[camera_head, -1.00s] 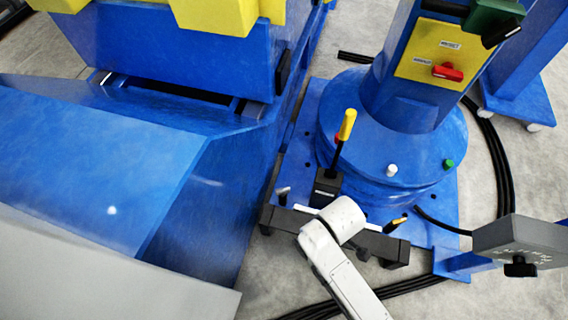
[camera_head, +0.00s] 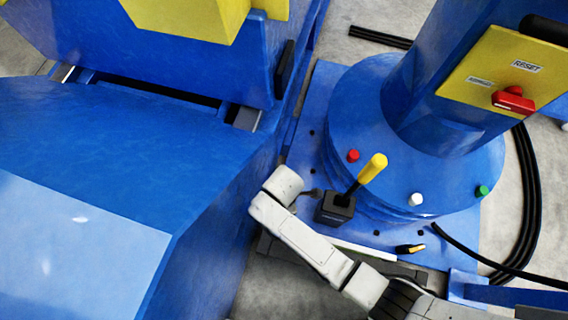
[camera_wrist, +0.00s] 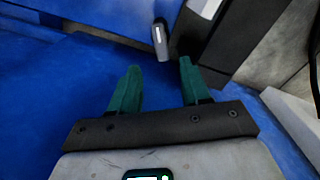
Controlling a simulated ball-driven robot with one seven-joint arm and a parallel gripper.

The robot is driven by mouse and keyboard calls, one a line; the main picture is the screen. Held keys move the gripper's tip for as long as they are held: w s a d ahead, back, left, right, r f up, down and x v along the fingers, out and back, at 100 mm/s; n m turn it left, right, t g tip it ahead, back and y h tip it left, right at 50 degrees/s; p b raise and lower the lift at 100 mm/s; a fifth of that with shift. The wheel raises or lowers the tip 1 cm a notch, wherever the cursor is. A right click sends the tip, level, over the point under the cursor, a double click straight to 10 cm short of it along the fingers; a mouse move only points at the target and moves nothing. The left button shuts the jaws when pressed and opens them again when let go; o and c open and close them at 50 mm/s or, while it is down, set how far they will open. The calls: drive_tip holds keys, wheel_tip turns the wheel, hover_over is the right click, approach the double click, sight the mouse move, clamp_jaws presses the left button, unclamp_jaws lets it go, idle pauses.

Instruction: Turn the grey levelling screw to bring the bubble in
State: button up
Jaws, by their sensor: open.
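A small grey screw (camera_wrist: 160,40) stands up near the top middle of the wrist view, beside a dark block. My gripper (camera_wrist: 159,66) is open, its two green fingers apart, with the screw just beyond the fingertips and roughly between them. Nothing is held. In the head view my gripper and the grey screw are hidden behind my pale arm. A dark bar with a white strip (camera_head: 345,246) lies partly behind my arm at the pedestal's foot. No bubble can be made out.
A black lever with a yellow handle (camera_head: 373,168) stands right beside my arm. Red (camera_head: 353,156), white (camera_head: 416,199) and green (camera_head: 482,191) buttons sit on the round blue base. A black-and-yellow knob (camera_head: 411,248) is right of the bar. A large blue machine body (camera_head: 120,150) fills the left.

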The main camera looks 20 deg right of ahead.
wheel_tip(320, 180, down, 8)
drive_tip(key=b, duration=0.4)
drive_tip(key=shift+f, duration=0.25)
drive_tip(key=shift+c, duration=0.2)
clamp_jaws()
